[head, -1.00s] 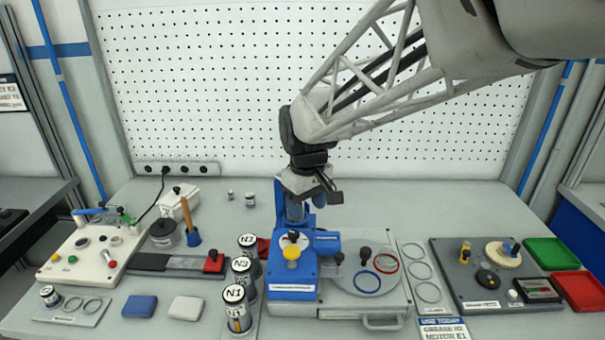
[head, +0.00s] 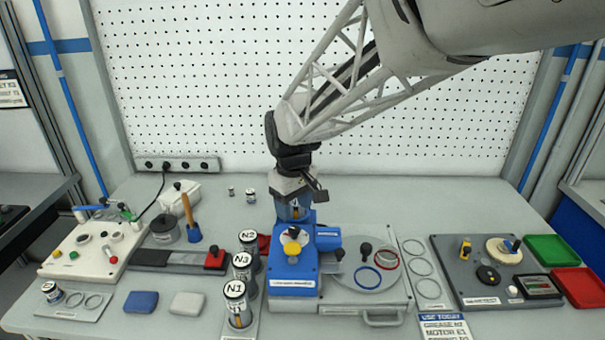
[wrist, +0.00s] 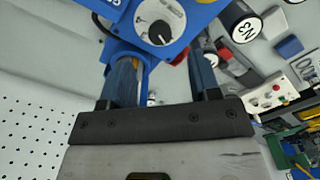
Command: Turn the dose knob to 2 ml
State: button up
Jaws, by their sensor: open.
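The blue dispenser (head: 292,272) stands at the centre of the bench. On its top is a white dial with a black dose knob (head: 293,234), and a yellow knob (head: 292,248) sits in front of it. In the wrist view the black dose knob (wrist: 161,32) shows on its white dial near the top; its scale is too small to read. My gripper (head: 293,210) is just behind the dial, pointing down. In the wrist view my gripper (wrist: 162,62) is open, with two blue fingers apart and nothing held. The fingers are apart from the knob.
Canisters marked N1 (head: 236,305), N3 (head: 243,270) and N2 (head: 250,246) stand close left of the dispenser. A plate with blue and red rings (head: 367,280) is on its right. A grey panel (head: 465,285) and green and red trays lie farther right. The bench behind is mostly clear.

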aim_at(294, 228)
jog(key=shift+f, duration=3.2)
jog(key=c, duration=0.9)
jog(key=shift+m, duration=0.3)
jog(key=m, duration=0.8)
jog(key=shift+r, duration=0.1)
